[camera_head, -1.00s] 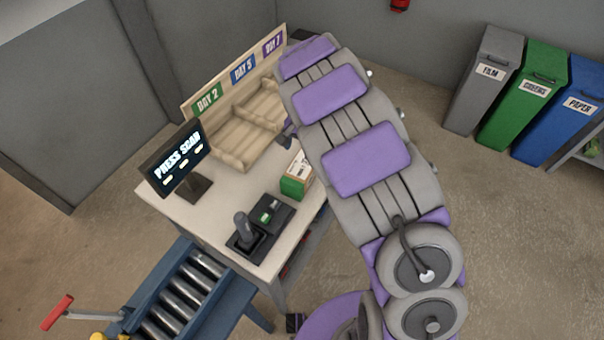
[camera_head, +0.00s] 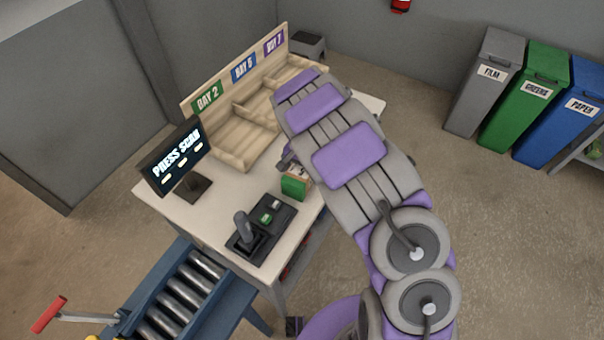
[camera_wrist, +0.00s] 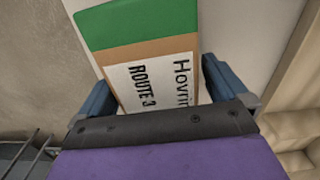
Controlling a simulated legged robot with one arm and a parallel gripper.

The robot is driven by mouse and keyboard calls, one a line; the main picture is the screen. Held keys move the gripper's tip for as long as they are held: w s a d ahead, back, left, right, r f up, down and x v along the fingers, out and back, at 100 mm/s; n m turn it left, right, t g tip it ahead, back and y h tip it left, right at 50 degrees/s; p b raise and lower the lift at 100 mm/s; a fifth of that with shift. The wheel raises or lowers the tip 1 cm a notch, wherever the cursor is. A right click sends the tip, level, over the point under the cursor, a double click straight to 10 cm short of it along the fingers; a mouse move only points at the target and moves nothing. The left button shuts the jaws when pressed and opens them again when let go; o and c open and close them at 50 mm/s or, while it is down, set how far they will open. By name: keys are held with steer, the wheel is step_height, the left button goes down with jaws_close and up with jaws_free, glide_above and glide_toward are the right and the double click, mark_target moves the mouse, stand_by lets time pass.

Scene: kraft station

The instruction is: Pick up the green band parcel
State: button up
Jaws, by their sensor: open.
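The green band parcel (camera_head: 295,185) is a small brown box with a green band and a white label. My gripper (camera_wrist: 157,95) is open, with one blue-grey finger on each side of the parcel's near part. I cannot tell whether the fingers touch it. In the head view my arm hides part of the parcel and most of the gripper.
The console (camera_head: 262,228) with its upright handle stands close to the parcel. A "PRESS SCAN" screen (camera_head: 175,158) is at the left. Wooden trays (camera_head: 245,140) marked Bay 2, 5 and 7 line the back. A roller conveyor (camera_head: 185,300) stands in front; bins (camera_head: 525,95) are far right.

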steer(key=shift+d, duration=0.1)
steer(key=c, duration=1.2)
steer(key=shift+r, duration=0.1)
steer(key=shift+r, duration=0.4)
steer(key=shift+s+r+p, duration=0.25)
steer(key=shift+r+p, duration=0.05)
steer(key=shift+r, duration=0.45)
steer(key=shift+s+r+p, duration=0.25)
steer(key=shift+r, duration=0.45)
steer(key=s+d, duration=0.1)
steer(key=s, duration=0.3)
steer(key=s+d+r+p, duration=0.1)
steer(key=s, duration=0.4)
steer(key=s+d, duration=0.1)
steer(key=s, duration=0.4)
steer(key=shift+s+d+r, duration=0.1)
steer(key=shift+s+r, duration=0.1)
